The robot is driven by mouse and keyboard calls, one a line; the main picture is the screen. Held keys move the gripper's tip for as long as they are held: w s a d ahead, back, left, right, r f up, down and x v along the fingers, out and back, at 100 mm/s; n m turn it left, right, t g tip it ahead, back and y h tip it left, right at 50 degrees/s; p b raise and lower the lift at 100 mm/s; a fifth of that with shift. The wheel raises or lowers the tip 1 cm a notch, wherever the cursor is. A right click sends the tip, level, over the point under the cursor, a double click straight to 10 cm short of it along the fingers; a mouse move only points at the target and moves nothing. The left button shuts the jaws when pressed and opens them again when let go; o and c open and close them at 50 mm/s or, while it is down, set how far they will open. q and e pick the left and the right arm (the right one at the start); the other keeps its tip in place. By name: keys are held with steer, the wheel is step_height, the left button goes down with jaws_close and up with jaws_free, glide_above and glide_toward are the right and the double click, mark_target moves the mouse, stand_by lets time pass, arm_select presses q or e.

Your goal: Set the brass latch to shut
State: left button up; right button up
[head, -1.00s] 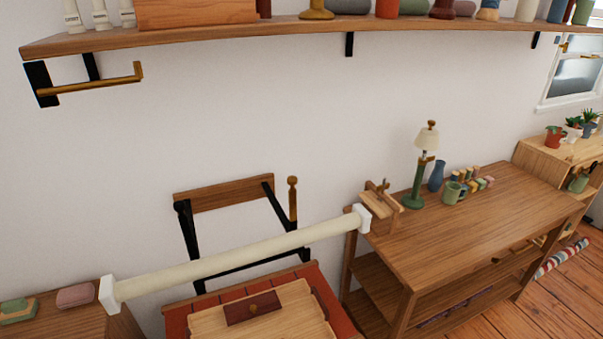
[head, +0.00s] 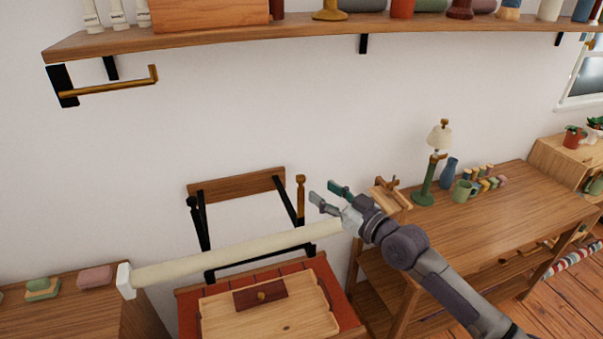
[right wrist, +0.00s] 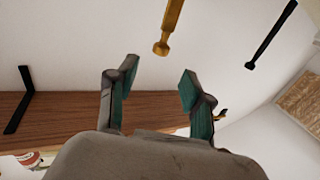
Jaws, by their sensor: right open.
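The brass latch (head: 301,198) looks like an upright brass lever with a knobbed tip, at the right side of a black wall frame (head: 245,270) under a wooden board (head: 237,186). In the right wrist view the brass lever (right wrist: 170,27) shows with its knob pointing down, beyond the fingers and apart from them. My right gripper (head: 328,195) is open and empty, just right of the lever in the head view. It also shows open in the right wrist view (right wrist: 158,82). My left gripper is not in view.
A cream roller (head: 235,257) crosses in front of the frame, its right end hidden by my right arm. A red cabinet with a wooden tray (head: 225,318) stands below. A desk (head: 480,225) with a lamp (head: 428,180) is right. A shelf (head: 300,42) hangs above.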

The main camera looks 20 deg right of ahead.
mark_target(304, 180)
steer(key=p+x, duration=0.1)
steer(key=x, duration=0.8)
jaws_close()
